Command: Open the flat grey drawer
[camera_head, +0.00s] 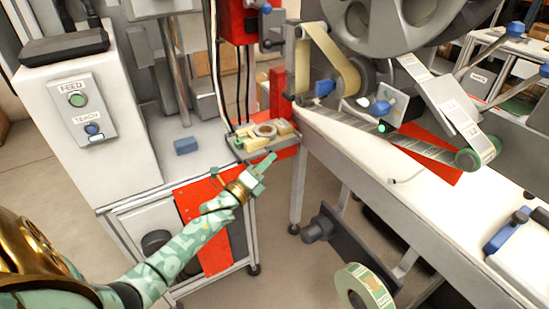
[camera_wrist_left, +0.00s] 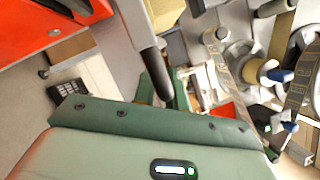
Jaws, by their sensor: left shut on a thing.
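The flat grey drawer (camera_head: 236,150) is a shallow tray at the right edge of the left-hand bench. It holds a ring-shaped piece and pale yellow blocks. My left gripper (camera_head: 268,161), pale green with a brass wrist, is at the drawer's front edge and shut on it. The exact place of the grip is hidden by the fingers. In the left wrist view a green finger (camera_wrist_left: 180,92) and a dark bar show beyond my green wrist housing. My right gripper is not in view.
A white cabinet (camera_head: 125,150) with FEED and TEACH buttons stands at the left. A blue block (camera_head: 186,146) lies on the bench. The white machine table (camera_head: 400,170) with reels and tape stands close on the right. A green tape roll (camera_head: 364,290) is below. Open floor shows in front.

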